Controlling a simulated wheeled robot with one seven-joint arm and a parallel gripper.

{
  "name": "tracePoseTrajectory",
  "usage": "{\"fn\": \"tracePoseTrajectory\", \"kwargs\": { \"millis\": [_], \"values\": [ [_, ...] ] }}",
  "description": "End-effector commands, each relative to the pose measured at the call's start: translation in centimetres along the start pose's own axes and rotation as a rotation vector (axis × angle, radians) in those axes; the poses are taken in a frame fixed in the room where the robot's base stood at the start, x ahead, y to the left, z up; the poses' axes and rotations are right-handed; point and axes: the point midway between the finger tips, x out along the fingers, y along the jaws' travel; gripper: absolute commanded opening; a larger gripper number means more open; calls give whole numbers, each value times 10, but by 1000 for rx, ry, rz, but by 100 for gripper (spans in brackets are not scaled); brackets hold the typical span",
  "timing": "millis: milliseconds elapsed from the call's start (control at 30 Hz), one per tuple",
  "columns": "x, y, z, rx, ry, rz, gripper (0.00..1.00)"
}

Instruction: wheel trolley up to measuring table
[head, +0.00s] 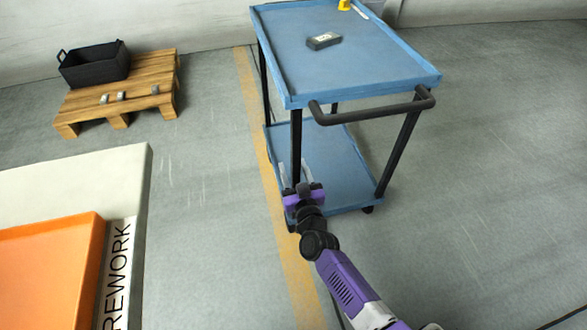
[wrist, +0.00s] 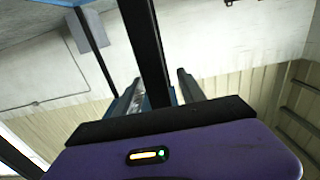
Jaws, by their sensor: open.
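The blue two-shelf trolley (head: 340,70) stands in the middle of the head view on black legs. Its black push handle (head: 375,114) sticks out from the near end of the top shelf. My gripper (head: 297,172) is open and empty, below the handle and close to the near left leg (head: 296,140). In the wrist view, a black post (wrist: 147,50) shows between the two fingers (wrist: 160,92); I cannot tell whether it lies between them or beyond. A pale table top (head: 75,170) is at the left; I cannot tell whether it is the measuring table.
An orange tray (head: 50,262) and a REWORK label (head: 117,275) lie on the pale top. A wooden pallet (head: 160,75) holds a black crate (head: 94,65). The trolley carries a dark device (head: 323,41) and a yellow item (head: 344,5). Floor right of the trolley is clear.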

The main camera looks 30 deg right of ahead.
Motion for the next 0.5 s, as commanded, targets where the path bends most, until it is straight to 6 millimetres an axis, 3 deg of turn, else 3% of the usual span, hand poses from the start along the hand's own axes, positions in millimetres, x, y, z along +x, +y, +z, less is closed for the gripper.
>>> {"fn": "tracePoseTrajectory", "kwargs": {
  "millis": [167,500],
  "values": [
    [-8,0,-1,-1,-2,0,47],
    [-60,0,-2,0,-2,0,47]
  ]
}}
